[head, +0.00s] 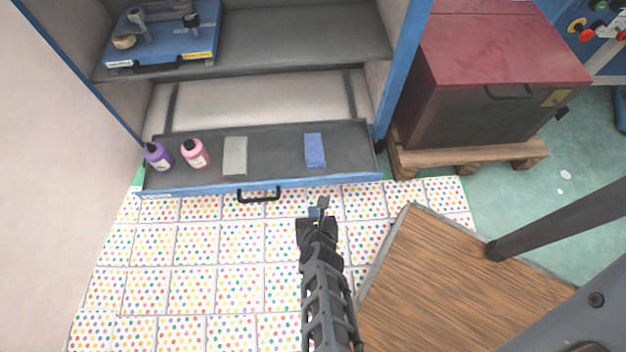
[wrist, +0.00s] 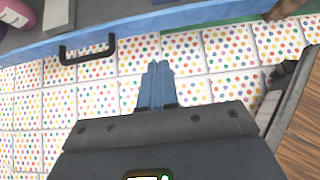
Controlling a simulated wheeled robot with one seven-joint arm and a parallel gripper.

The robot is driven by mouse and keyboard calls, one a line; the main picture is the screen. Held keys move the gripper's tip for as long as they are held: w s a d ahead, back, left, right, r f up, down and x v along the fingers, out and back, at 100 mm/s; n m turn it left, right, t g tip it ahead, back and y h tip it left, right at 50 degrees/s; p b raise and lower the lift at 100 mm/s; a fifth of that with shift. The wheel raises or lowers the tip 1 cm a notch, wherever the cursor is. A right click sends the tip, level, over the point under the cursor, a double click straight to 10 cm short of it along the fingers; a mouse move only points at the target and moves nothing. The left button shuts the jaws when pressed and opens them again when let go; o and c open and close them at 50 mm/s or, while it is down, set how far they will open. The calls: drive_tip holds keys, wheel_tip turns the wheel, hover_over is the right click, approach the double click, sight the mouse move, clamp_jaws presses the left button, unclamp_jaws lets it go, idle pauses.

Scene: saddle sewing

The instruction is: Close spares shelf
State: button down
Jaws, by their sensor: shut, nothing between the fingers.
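The spares shelf (head: 275,165) is a dark pull-out shelf with a blue front edge, low in the blue cabinet, and it is pulled out. Its black handle (head: 259,195) is at the middle of the front edge; it also shows at the upper left in the wrist view (wrist: 88,50). On the shelf are a purple bottle (head: 158,156), a pink bottle (head: 195,154), a grey block (head: 235,156) and a blue block (head: 315,150). My gripper (head: 321,208) is shut and empty, in front of the shelf and right of the handle, apart from it. Its fingers (wrist: 157,84) are together in the wrist view.
An upper shelf (head: 300,35) holds a blue case (head: 165,45) with tools. A red-topped dark chest (head: 500,50) stands on a wooden pallet (head: 470,158) at the right. A wooden-topped surface (head: 450,280) is at the lower right. The dotted tile floor (head: 200,280) in front is clear.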

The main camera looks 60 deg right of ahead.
sight(310, 182)
drive_tip(key=b+x, duration=0.1)
drive_tip(key=x, duration=0.2)
drive_tip(key=r+b+x, duration=0.1)
drive_tip(key=b+x, duration=0.1)
drive_tip(key=x, duration=0.2)
drive_tip(key=d+b+x, duration=0.1)
drive_tip(key=x, duration=0.3)
drive_tip(key=shift+w+r, duration=0.15)
drive_tip(key=shift+w, duration=0.2)
drive_tip(key=shift+w+d+r+b, duration=0.1)
drive_tip(key=shift+w+d+b, duration=0.25)
drive_tip(key=shift+d, duration=0.15)
